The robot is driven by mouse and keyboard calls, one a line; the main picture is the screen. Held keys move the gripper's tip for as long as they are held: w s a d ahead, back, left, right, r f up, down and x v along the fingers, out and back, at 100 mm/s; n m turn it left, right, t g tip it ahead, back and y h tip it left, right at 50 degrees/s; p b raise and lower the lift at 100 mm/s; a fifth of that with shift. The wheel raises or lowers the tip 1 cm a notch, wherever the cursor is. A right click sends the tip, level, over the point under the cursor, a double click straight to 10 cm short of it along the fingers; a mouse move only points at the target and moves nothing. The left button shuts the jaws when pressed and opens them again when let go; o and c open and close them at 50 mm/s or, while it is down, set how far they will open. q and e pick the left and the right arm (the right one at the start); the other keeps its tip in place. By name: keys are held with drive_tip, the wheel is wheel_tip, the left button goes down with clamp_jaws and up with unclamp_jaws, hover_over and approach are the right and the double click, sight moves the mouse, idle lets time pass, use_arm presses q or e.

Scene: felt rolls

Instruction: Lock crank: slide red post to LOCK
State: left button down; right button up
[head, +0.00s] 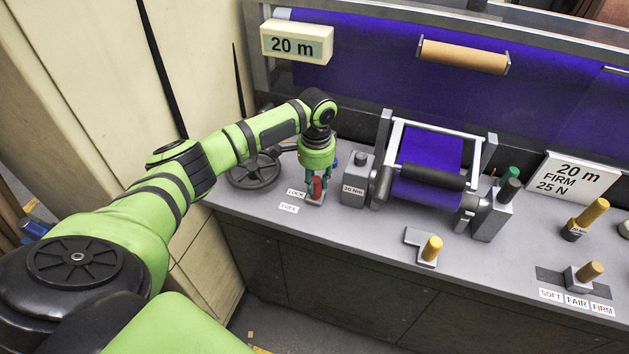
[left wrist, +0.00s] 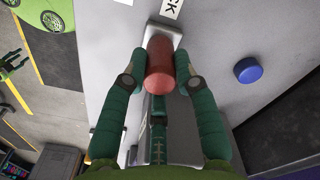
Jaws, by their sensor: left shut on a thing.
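The red post (head: 318,187) stands on a small grey plate (head: 314,201) near the counter's left end. It also shows from above in the left wrist view (left wrist: 160,66). My left gripper (head: 316,183) points down, shut on the red post with one finger on each side; the left wrist view shows both fingers (left wrist: 160,80). The LOCK label (head: 296,193) lies left of the plate, with the FREE label (head: 289,208) in front of it. In the left wrist view the post lines up roughly with the cut-off LOCK label (left wrist: 172,8). My right gripper is not in view.
A dark handwheel (head: 253,171) is left of my gripper. A grey block (head: 355,182) stands close on the right, before the purple felt roller (head: 430,160). A blue button (left wrist: 248,70) is beside the post in the left wrist view. The counter's front edge is near.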

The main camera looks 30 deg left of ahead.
sight(318, 177)
use_arm(q)
drive_tip(key=c, duration=1)
unclamp_jaws()
drive_tip(key=shift+w+r, duration=0.15)
drive_tip(key=shift+w, duration=0.1)
drive_tip(key=shift+o, duration=0.3)
drive_tip(key=shift+w, duration=0.15)
wheel_tip(318, 177, up, 12)
drive_tip(key=shift+f, duration=0.2)
